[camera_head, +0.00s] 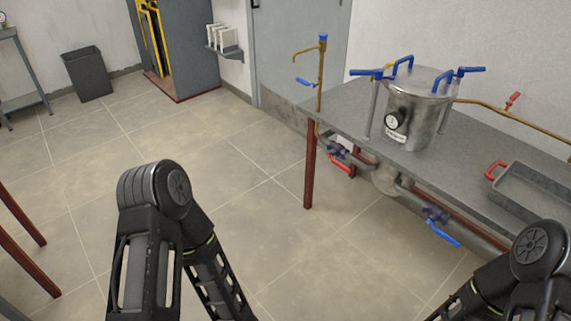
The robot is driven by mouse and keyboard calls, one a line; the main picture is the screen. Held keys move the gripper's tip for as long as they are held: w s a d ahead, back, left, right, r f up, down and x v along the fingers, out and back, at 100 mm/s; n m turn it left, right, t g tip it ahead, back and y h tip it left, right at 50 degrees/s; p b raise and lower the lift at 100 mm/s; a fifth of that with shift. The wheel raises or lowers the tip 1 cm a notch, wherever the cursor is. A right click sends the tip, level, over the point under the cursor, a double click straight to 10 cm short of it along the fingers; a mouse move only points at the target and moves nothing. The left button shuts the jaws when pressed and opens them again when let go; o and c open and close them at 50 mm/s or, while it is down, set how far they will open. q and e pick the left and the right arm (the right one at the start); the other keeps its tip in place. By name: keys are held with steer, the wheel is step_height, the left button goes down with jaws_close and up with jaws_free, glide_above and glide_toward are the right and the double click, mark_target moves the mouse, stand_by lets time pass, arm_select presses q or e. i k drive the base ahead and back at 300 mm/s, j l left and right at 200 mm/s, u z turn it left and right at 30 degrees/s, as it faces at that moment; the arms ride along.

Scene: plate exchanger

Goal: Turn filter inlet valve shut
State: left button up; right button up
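A steel filter vessel (436,112) with blue clamp handles and a gauge stands on a grey bench. Under the bench, a pipe carries a valve with a blue lever (443,232), which slants down to the right. Further left on the piping is a blue valve body (337,151) with a red lever (342,169) near it. A brass pipe at the right has a valve with a red lever (513,101), tilted upward. I cannot tell which one is the filter inlet valve. Both my arms show at the bottom, but neither gripper is in view.
The bench (352,101) has red legs, and a grey tray (530,187) with red handles sits on its right. A brass standpipe (320,80) with blue handles stands at its left end. A bin (87,75) is far left. The tiled floor (225,150) between is clear.

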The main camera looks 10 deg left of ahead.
mark_target(334, 162)
steer(key=i+j+z, duration=0.1)
steer(key=i+j, duration=1.25)
